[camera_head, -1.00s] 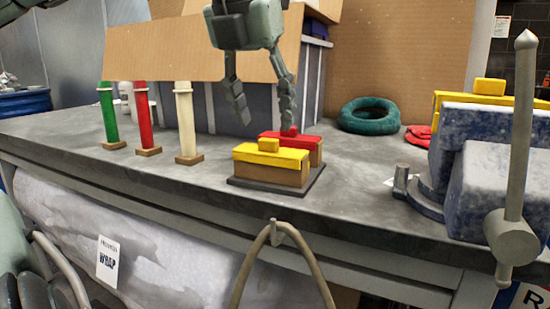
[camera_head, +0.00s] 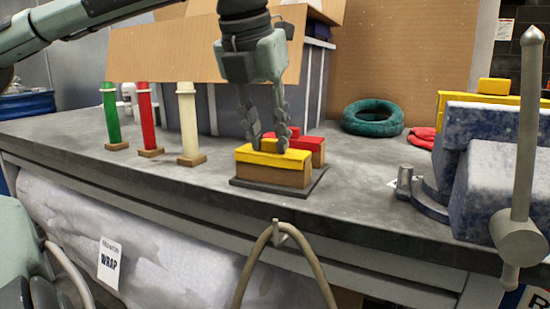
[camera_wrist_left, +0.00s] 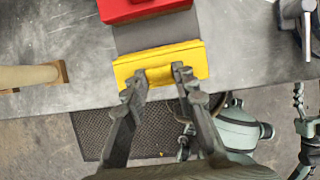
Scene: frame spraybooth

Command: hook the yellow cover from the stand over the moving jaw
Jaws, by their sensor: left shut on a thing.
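The yellow cover (camera_head: 291,160) sits on a brown block of the stand (camera_head: 237,184), which has a dark base; it also shows in the left wrist view (camera_wrist_left: 196,60). My left gripper (camera_head: 269,148) points down over the cover, fingers shut on its raised yellow grip. The cover appears to rest on the block still. The vise stands at the right; its nearer blue jaw (camera_head: 505,190), behind the upright handle bar, looks like the moving jaw and is bare on top. The farther jaw (camera_head: 470,122) has a yellow cover over it.
A red cover (camera_head: 311,144) sits just behind the yellow one. Green (camera_head: 110,115), red (camera_head: 146,115) and cream (camera_head: 187,120) posts stand left. A teal ring (camera_head: 372,125) lies behind. The bench between stand and vise is clear.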

